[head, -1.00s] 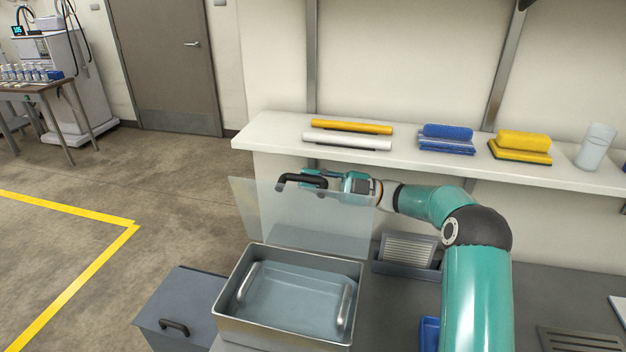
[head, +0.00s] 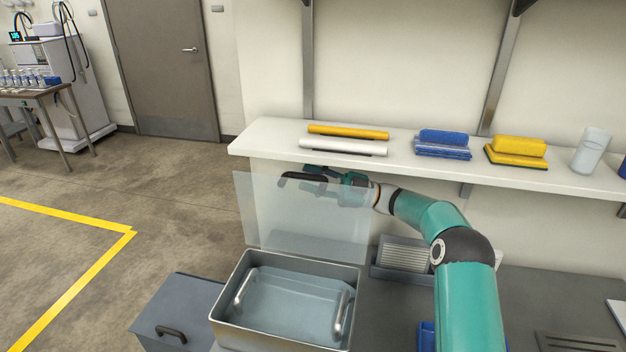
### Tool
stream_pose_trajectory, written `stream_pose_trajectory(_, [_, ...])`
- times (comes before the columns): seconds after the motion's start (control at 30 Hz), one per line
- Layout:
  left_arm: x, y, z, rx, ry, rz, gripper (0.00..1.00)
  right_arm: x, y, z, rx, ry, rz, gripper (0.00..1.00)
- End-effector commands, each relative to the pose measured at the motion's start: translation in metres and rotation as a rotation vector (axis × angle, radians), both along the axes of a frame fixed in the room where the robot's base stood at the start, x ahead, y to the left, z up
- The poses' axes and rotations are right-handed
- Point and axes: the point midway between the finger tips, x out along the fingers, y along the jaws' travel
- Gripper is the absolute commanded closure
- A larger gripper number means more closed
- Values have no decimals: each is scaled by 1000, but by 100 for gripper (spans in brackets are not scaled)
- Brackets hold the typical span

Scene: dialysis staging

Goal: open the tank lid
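The tank (head: 222,312) is an open metal basin at bottom centre, with two metal handles (head: 245,290) inside it. Its clear lid (head: 300,225) stands nearly upright along the tank's back edge, so the tank's mouth is uncovered. A black bar handle (head: 298,181) is near the lid's top edge. My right gripper (head: 322,174) is at the right end of this handle, partly seen through or behind the lid. Whether its fingers still grip the handle or have parted is not clear. My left gripper is out of view.
A white shelf (head: 400,172) behind the lid holds yellow and white rolls (head: 345,147), blue (head: 443,143) and yellow (head: 518,148) sponge-like items and a clear cup (head: 591,150). A grey box (head: 180,305) with a black handle stands left of the tank. Floor at left is open.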

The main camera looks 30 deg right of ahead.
Motion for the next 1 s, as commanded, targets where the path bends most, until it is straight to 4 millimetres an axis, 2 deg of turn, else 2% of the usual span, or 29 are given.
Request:
stream_pose_trajectory(0.3, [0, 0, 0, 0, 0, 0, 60, 0, 1, 0, 0, -2, 2, 57])
stream_pose_trajectory(0.47, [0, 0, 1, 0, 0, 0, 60, -4, -6, -3, 1, -1, 1, 57])
stream_pose_trajectory(1.0, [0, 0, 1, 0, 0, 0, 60, -50, -84, -34, 0, 0, -2, 57])
